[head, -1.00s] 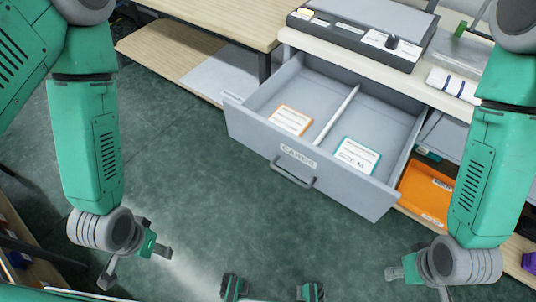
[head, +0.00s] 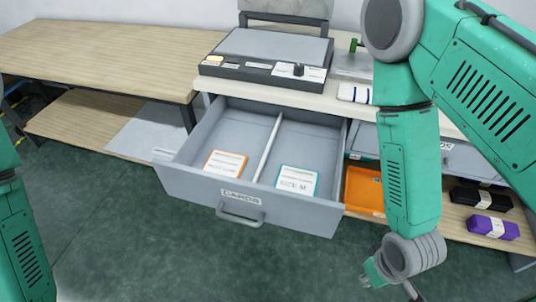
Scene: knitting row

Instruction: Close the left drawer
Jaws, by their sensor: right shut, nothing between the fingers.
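The left drawer (head: 280,208) is a grey drawer pulled well out from under the pale worktop, with a label reading CARDS and a bar handle (head: 240,216) on its front. Inside, a divider separates an orange-edged card (head: 226,164) on the left from a teal-edged card (head: 297,181) on the right. My right gripper (head: 388,287) is shut and empty, low in the view, to the right of and apart from the drawer front. My left arm shows at the left edge, but its gripper is out of view.
A grey machine (head: 265,62) sits on the worktop (head: 222,83) above the drawer. A second grey drawer front (head: 460,160) is partly behind my right arm. An orange box (head: 364,190) and a purple roll (head: 487,227) are on the lower shelf. Green floor lies clear before the drawer.

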